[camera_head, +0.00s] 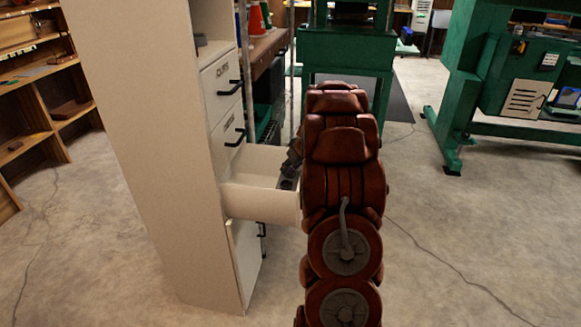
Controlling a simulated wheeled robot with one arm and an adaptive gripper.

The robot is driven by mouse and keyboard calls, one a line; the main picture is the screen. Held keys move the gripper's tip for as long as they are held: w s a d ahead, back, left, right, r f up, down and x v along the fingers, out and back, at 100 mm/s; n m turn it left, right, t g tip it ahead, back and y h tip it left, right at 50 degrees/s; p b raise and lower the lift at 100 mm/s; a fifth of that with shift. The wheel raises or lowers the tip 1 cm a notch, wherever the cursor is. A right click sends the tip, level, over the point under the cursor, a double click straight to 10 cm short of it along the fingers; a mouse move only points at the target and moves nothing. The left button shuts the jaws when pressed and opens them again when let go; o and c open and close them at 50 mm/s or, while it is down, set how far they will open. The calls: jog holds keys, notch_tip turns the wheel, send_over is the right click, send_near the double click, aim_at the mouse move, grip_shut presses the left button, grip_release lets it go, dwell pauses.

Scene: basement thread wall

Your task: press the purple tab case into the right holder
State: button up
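My red-brown arm fills the middle of the head view and hides much of what lies behind it. A dark grey part that looks like my gripper (291,164) shows at the arm's left edge, over the open drawer (257,204) of a cream cabinet. Its fingers are too small and too hidden to tell whether they are open or shut. A small dark item (287,184) shows just below it at the drawer; I cannot tell what it is. I see no purple tab case and cannot make out the right holder.
The tall cream cabinet (150,130) stands left of my arm, with shut, labelled, black-handled drawers (222,84) above the open one. Wooden shelves (40,100) are at far left. Green machines (345,50) stand behind and at right (459,75). The concrete floor (470,240) at right is clear except for thin dark lines.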

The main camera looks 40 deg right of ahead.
jog(key=shift+s+d, duration=0.25)
jog(key=shift+s+r, duration=0.2)
jog(key=shift+r, duration=0.25)
jog(key=v, duration=1.1)
jog(key=shift+w+a, duration=0.15)
jog(key=shift+a, duration=0.15)
